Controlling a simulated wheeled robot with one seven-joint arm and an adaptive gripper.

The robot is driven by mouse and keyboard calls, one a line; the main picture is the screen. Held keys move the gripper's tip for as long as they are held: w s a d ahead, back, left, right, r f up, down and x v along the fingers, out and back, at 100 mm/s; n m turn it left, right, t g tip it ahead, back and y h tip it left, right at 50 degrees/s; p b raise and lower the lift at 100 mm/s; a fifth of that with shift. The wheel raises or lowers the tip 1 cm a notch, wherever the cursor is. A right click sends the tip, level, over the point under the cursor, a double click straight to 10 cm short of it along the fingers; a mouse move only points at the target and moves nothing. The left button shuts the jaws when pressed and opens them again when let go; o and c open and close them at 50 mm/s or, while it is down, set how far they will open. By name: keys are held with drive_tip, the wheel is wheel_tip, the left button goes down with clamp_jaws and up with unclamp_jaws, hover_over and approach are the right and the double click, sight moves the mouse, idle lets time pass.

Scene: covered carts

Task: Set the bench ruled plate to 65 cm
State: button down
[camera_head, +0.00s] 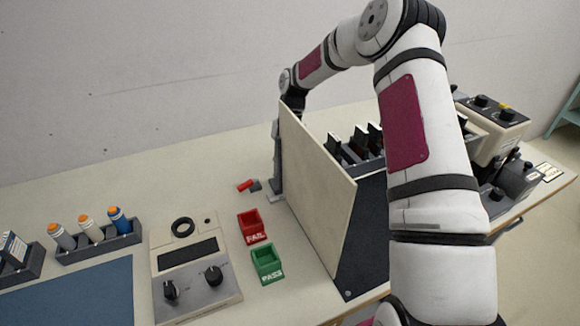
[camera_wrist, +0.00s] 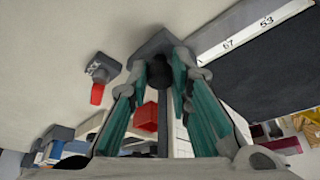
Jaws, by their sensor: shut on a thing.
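The ruled scale (camera_wrist: 258,32) is a white strip with black numbers, 67 and 53 readable, along the edge of a dark panel in the upper right of the wrist view. In the head view a tall cream plate (camera_head: 315,185) stands upright on the bench, with a dark side panel (camera_head: 366,235) to its right. My gripper (camera_wrist: 158,72) is shut on a dark grey part beside the 67 end of the scale. In the head view my wrist is at the plate's far edge, and the gripper is partly hidden. I cannot tell which mark is the set reading.
A small red-handled clamp or switch (camera_head: 246,185) lies left of the plate. A red FAIL bin (camera_head: 252,226) and a green PASS bin (camera_head: 267,264) stand near it. A control box with knobs (camera_head: 192,280) is to their left.

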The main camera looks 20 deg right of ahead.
drive_tip(key=shift+s+a+f, duration=0.1)
drive_tip(key=shift+a+f, duration=0.05)
drive_tip(key=shift+a, duration=0.9)
drive_tip(key=c, duration=1.5)
unclamp_jaws()
drive_tip(key=shift+a, duration=0.15)
drive_tip(key=shift+o, duration=0.2)
drive_tip(key=shift+w+d+r, duration=0.2)
drive_tip(key=shift+d+r, duration=0.05)
drive_tip(key=shift+r, duration=0.15)
drive_tip(key=v, duration=1.1)
drive_tip(key=shift+s, duration=0.1)
